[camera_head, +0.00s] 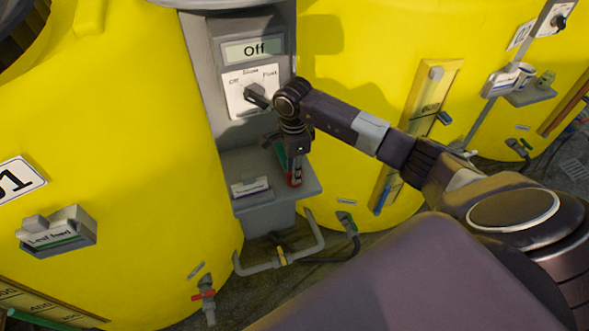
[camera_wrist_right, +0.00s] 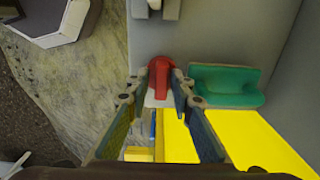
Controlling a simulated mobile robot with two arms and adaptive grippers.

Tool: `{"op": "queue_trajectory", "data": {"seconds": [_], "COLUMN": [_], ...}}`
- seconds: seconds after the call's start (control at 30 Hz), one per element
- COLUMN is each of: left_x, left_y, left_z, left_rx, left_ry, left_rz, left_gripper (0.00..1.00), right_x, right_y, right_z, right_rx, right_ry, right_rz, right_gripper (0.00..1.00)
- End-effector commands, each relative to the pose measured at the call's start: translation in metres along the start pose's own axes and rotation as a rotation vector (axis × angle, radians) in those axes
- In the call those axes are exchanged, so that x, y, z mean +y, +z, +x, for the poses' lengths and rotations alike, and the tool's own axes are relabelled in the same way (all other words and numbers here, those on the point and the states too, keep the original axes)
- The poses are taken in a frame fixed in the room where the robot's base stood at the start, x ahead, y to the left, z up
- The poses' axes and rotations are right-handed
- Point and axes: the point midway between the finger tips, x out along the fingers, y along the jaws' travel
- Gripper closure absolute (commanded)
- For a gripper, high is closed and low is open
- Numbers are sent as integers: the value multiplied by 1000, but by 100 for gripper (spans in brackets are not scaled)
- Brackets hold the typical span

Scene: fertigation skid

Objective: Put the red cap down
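The red cap (camera_wrist_right: 160,74) sits between the fingertips of my right gripper (camera_wrist_right: 158,84) in the right wrist view, with a fingertip against each side. In the head view my right gripper (camera_head: 294,166) points down over the right part of a small grey shelf (camera_head: 272,200). The red cap (camera_head: 295,180) shows there as a small red patch at the fingertips, partly hidden by them. I cannot tell whether the cap touches the shelf. My left gripper is in neither view.
A label holder (camera_head: 250,187) stands on the left of the shelf. Yellow tanks (camera_head: 110,130) flank the post; pipes (camera_head: 280,258) run below.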

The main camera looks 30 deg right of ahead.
Motion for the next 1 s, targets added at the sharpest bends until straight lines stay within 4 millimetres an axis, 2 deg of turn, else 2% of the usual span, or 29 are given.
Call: {"op": "queue_trajectory", "data": {"seconds": [0.3, 0.43, 0.57, 0.8, 1.0], "left_x": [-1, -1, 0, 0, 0], "left_y": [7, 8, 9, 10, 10], "left_z": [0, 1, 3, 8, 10], "left_rx": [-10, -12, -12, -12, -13], "left_ry": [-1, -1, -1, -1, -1], "left_rz": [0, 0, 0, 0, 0], "left_gripper": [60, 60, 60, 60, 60], "right_x": [-1, -2, -2, -2, -1], "right_y": [0, 0, 0, 0, 0], "right_z": [-2, -12, -35, -86, -113], "right_rx": [-1, -2, -1, -1, -1], "right_ry": [-2, -6, -7, -6, -3], "right_rz": [0, -1, -1, -1, 0], "right_gripper": [72, 72, 72, 72, 72]}}
